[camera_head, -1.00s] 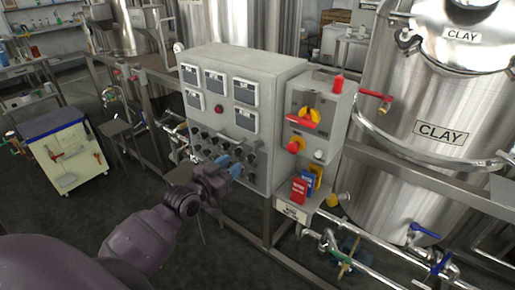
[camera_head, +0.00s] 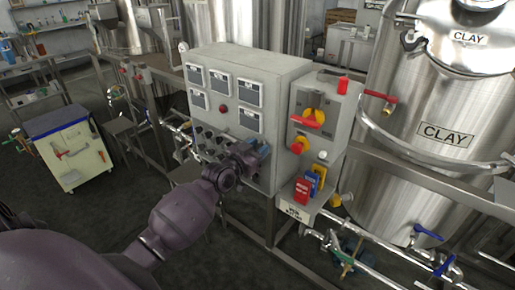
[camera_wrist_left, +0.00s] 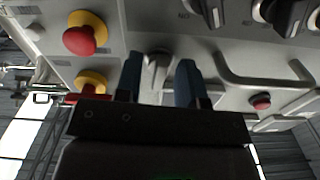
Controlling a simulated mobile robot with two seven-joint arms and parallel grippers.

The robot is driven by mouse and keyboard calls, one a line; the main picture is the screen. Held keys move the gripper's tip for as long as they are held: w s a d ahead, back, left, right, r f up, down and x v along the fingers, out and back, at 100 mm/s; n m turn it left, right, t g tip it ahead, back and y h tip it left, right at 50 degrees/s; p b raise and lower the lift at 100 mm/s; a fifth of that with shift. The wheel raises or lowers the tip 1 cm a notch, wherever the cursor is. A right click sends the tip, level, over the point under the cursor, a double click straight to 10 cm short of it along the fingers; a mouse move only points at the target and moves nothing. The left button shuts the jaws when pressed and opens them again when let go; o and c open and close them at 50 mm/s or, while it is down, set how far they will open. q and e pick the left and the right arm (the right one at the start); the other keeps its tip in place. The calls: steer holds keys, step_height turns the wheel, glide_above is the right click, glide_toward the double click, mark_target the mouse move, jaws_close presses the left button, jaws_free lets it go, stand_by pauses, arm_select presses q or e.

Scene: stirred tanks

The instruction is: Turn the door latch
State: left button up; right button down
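The grey door latch (camera_wrist_left: 155,65) is a small metal knob on the grey control cabinet (camera_head: 262,72). It shows between my left gripper's two blue fingers in the left wrist view; in the head view my gripper hides it. My left gripper (camera_wrist_left: 159,82) is open, with one finger on each side of the latch. I cannot tell whether the fingers touch it. In the head view the left gripper (camera_head: 260,148) is at the lower right of the cabinet's front. My right gripper is not in view.
A door handle (camera_wrist_left: 255,82), black knobs (camera_wrist_left: 285,14) and a red button (camera_wrist_left: 80,40) are close by. The red-and-yellow switch (camera_head: 309,117) is on the box at right. A steel CLAY tank (camera_head: 440,160) and pipes fill the right side.

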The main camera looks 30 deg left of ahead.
arm_select(q)
jaws_close()
steer(key=shift+n+p, duration=0.35)
steer(key=shift+n, duration=0.35)
jaws_free()
steer(key=s, duration=1)
steer(key=shift+s+a, duration=0.4)
